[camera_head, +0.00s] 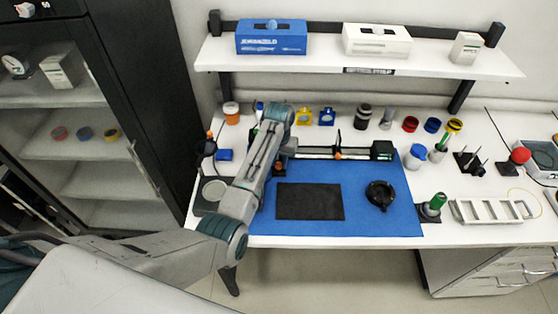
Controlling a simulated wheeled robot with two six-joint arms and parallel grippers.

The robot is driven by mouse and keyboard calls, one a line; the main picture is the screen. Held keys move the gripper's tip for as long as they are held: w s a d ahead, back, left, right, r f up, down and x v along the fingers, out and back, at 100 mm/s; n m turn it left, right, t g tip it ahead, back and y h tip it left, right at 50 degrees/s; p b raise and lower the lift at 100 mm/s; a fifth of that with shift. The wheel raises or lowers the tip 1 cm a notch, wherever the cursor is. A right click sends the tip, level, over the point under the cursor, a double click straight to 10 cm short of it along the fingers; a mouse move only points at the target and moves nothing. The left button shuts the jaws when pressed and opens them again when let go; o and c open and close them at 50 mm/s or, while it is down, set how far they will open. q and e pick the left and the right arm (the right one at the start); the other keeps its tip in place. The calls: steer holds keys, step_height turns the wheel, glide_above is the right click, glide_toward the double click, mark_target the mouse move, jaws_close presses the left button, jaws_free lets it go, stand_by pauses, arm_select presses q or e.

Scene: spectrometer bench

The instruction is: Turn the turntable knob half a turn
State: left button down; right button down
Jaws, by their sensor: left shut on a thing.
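My left arm comes in from the lower left and reaches over the left part of the blue mat (355,224). My left gripper (279,163) is at the left end of the black rail device (318,153), partly hidden by my wrist. It is shut on a small part there, which looks like a knob with some orange showing. The fingers and most of that part are hidden. Another small orange-tipped part (338,155) stands at the middle of the rail. A black round piece (380,195) lies on the right of the mat. My right gripper is not in view.
A black flat sheet (310,201) lies on the mat. Coloured caps, jars and holders stand along the back. A white rack (492,211) and a green-handled item (433,206) are at the right. A shelf (330,59) with boxes hangs above.

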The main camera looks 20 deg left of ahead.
arm_select(q)
steer(key=m, duration=1.5)
steer(key=shift+r, duration=0.1)
steer(key=m, duration=0.6)
steer(key=shift+w+m, duration=0.1)
steer(key=shift+m, duration=0.3)
steer(key=m, duration=0.3)
steer(key=shift+m, duration=2)
steer(key=shift+r, duration=0.1)
steer(key=c, duration=1.2)
jaws_free()
